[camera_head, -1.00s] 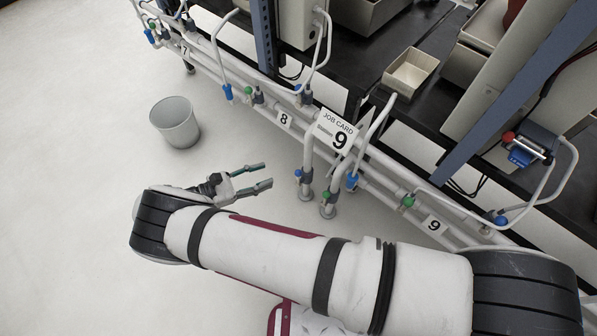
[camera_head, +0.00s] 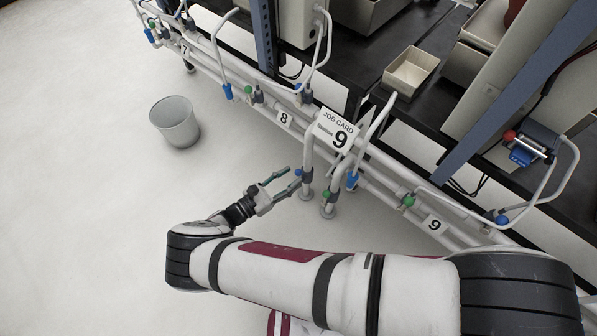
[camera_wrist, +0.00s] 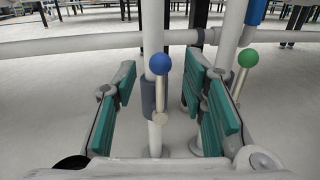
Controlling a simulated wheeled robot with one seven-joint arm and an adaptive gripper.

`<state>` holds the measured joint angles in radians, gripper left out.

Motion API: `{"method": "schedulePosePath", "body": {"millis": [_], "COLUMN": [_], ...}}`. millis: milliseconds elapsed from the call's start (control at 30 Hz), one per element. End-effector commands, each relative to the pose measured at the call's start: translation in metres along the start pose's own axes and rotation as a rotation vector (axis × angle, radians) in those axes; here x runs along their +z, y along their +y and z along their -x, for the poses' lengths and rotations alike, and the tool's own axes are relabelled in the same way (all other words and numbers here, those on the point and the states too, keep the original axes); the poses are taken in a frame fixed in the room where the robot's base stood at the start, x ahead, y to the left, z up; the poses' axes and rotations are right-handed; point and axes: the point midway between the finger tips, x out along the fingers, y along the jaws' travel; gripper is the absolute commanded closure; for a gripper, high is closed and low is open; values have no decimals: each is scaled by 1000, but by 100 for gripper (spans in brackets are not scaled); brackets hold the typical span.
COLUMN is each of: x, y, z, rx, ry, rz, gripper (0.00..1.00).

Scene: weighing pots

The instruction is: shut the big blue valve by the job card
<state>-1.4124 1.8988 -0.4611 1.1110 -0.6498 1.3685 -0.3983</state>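The job card (camera_head: 338,130) reads 9 and sits on the pipe rack. Below it, a blue ball-ended valve handle (camera_head: 298,172) is on a vertical pipe, beside a green ball-ended one (camera_head: 326,194). A blue sleeve-like handle (camera_head: 351,180) is just to the right. My gripper (camera_head: 292,178) is open, its fingertips close to the blue ball. In the wrist view the blue ball (camera_wrist: 160,63) and its silver lever lie between the spread fingers. The green ball (camera_wrist: 247,58) is beyond the right finger. I cannot tell whether either finger touches the lever.
Rack pipes carry tags 8 (camera_head: 284,119) and 9 (camera_head: 434,224), with another green knob (camera_head: 408,201) and blue knob (camera_head: 501,220) at right. A grey bin (camera_head: 174,122) stands on the open floor at left. An empty tray (camera_head: 410,71) sits on the bench.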

Motion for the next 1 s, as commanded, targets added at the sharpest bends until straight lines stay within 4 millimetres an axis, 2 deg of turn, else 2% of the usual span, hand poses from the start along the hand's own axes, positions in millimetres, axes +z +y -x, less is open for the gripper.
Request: {"method": "schedulePosePath", "body": {"millis": [100,300,633,667,800,833,1000], "x": [0,0,0,0,0,0,0], "y": [-1,0,0,0,0,0,0], "z": [-19,-37,-40,-40,-40,-40,-40], "rx": [-2,0,0,0,0,0,-1], "ry": [-2,0,0,0,0,0,0], "rz": [2,1,1,0,1,1,1], "gripper": [61,61,61,64,95,100,100]}}
